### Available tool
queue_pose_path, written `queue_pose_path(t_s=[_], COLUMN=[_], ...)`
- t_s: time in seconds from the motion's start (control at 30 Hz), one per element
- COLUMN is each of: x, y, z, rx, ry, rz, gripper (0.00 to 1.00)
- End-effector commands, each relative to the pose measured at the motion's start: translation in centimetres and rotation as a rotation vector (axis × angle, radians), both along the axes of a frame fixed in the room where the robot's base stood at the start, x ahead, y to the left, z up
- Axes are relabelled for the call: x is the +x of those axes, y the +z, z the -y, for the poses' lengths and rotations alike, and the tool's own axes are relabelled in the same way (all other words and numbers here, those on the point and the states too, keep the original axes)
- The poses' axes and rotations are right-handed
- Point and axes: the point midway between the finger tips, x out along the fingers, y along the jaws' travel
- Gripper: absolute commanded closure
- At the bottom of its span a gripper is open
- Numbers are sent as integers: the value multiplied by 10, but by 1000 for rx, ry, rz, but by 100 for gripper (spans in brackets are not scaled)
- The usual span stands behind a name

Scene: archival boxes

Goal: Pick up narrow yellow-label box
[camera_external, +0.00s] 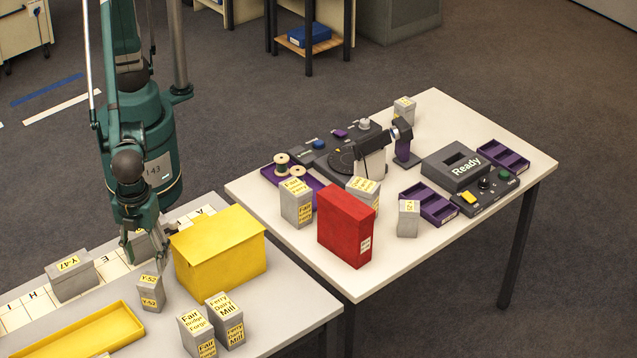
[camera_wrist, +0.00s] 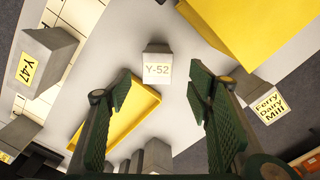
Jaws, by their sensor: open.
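Several grey boxes carry yellow labels; the task's words alone do not settle which one is meant. A small narrow one marked Y-52 (camera_external: 151,293) stands upright on the left table, left of the yellow box. In the wrist view the Y-52 box (camera_wrist: 157,66) is centred ahead, beyond the gap between my fingers. My gripper (camera_external: 148,256) is open and empty, pointing down above and just behind that box. In the wrist view my gripper (camera_wrist: 160,88) shows both fingers spread, with nothing between them. They appear apart from the box.
A wider Y-47 box (camera_external: 70,280) stands to the left. A yellow lidded box (camera_external: 225,255) is close on the right. A shallow yellow tray (camera_external: 82,330) lies in front. Two boxes, Fair Budge Forge (camera_external: 196,333) and Ferry Dairy Mill (camera_external: 228,322), stand front right. A red box (camera_external: 345,228) is on the other table.

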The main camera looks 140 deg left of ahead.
Motion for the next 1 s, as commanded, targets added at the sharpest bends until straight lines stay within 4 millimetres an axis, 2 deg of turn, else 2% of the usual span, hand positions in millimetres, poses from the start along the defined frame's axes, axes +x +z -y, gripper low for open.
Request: queue_pose_path(t_s=[0.13, 0.57, 0.83, 1.0], x=[1, 1, 1, 1], y=[-6, -9, -28, -33], z=[6, 6, 6, 6], rx=[4, 4, 4, 4], ry=[-12, -14, -14, -14], rz=[-8, -9, -9, -9], gripper=[49, 49, 49, 49])
